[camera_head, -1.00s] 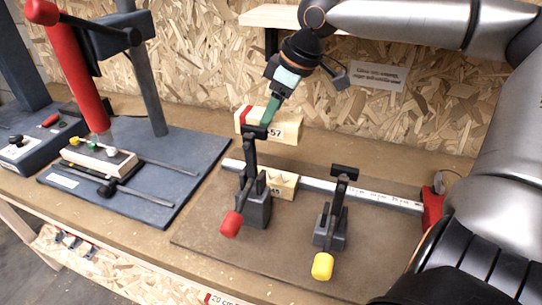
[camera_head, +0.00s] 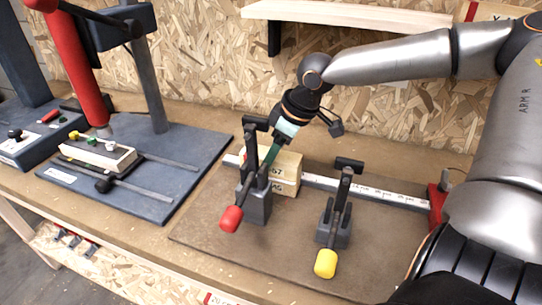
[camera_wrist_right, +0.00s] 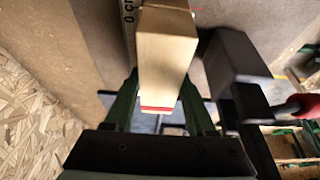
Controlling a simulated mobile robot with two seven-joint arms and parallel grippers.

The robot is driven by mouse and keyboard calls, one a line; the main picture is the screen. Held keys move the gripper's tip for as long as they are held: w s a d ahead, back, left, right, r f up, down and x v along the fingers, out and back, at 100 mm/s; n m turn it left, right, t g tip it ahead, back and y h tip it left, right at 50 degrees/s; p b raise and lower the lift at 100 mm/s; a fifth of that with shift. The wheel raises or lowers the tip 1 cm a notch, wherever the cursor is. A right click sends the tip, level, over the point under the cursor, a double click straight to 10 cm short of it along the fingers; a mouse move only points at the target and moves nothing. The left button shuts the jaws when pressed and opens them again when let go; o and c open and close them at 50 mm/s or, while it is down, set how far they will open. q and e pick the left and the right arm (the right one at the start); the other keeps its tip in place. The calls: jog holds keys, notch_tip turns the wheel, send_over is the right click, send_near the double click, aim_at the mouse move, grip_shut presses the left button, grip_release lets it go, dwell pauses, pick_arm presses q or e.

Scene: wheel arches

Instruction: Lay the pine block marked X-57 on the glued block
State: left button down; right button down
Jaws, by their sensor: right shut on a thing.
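The pine block ending in 57 (camera_head: 286,160) is between the fingers of my right gripper (camera_head: 269,157). It sits over the glued block (camera_head: 287,188), roughly lined up, with no clear gap between them. The red-handled clamp (camera_head: 254,200) stands in front and hides their left part. In the right wrist view the held block (camera_wrist_right: 166,52) shows a red band at its end, with green fingers (camera_wrist_right: 158,104) on both sides. My left gripper is out of view.
A yellow-handled clamp (camera_head: 333,232) stands to the right on the brown board (camera_head: 285,240). A ruled rail (camera_head: 375,191) runs behind, ending at a red stop (camera_head: 436,205). A dark press base (camera_head: 190,150) is at left. A shelf (camera_head: 350,16) hangs above.

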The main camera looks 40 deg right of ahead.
jog(key=shift+f, duration=0.1)
jog(key=shift+c, duration=1.1)
grip_release()
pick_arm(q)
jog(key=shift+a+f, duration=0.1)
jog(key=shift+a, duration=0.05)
pick_arm(e)
jog(key=shift+r, duration=0.35)
jog(key=p+v, duration=0.2)
jog(key=v, duration=0.8)
jog(key=shift+p, duration=0.3)
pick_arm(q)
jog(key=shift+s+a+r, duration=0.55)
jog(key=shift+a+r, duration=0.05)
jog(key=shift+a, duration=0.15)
pick_arm(e)
jog(key=shift+v, duration=0.8)
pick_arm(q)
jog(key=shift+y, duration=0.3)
pick_arm(e)
jog(key=shift+s, duration=0.1)
